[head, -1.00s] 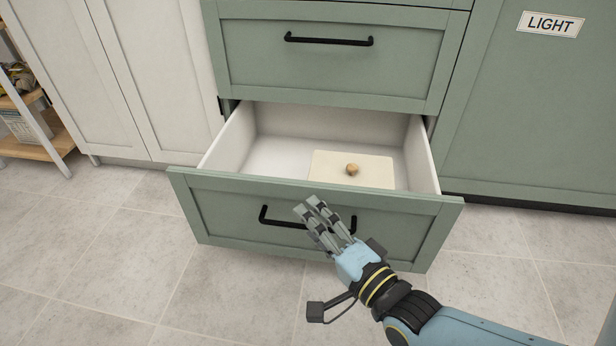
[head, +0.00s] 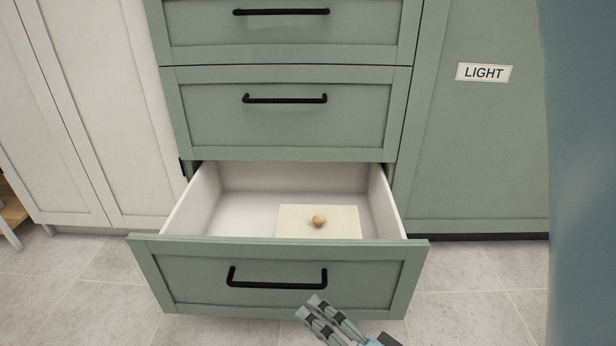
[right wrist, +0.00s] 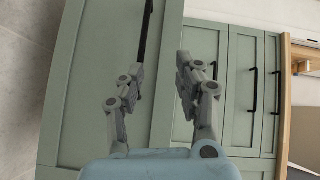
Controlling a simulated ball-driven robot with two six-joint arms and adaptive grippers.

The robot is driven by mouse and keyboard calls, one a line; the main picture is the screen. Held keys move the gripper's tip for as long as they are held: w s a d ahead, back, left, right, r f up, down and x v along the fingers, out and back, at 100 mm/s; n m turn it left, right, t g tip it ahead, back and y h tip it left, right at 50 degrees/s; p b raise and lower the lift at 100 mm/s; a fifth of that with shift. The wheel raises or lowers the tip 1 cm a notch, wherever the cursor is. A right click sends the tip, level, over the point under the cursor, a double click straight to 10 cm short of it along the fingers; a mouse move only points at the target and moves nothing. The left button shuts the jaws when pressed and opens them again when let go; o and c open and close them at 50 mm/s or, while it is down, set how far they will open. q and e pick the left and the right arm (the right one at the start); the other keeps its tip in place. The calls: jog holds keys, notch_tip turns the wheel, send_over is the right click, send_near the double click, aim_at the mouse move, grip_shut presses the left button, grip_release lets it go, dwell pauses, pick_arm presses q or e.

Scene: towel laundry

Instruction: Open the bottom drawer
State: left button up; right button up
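The bottom drawer (head: 280,280) is pulled well out, showing its white inside. Its black bar handle (head: 277,284) is on the green front and also shows in the right wrist view (right wrist: 146,32). My right gripper (head: 309,308) is just below the right end of the handle, in front of the drawer face. In the right wrist view its two fingers (right wrist: 159,68) stand apart with nothing between them, and the handle lies outside the gap. My left gripper is not in view.
A cream board (head: 340,226) with a small round brown object (head: 319,221) lies in the drawer. Closed green drawers (head: 283,115) are above. A LIGHT label (head: 484,73) marks the panel at right. White cabinet doors (head: 100,130) stand at left. Tiled floor (head: 60,300) is clear.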

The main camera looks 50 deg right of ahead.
jog(key=shift+s+f, duration=0.1)
jog(key=shift+s, duration=0.7)
dwell(0.4)
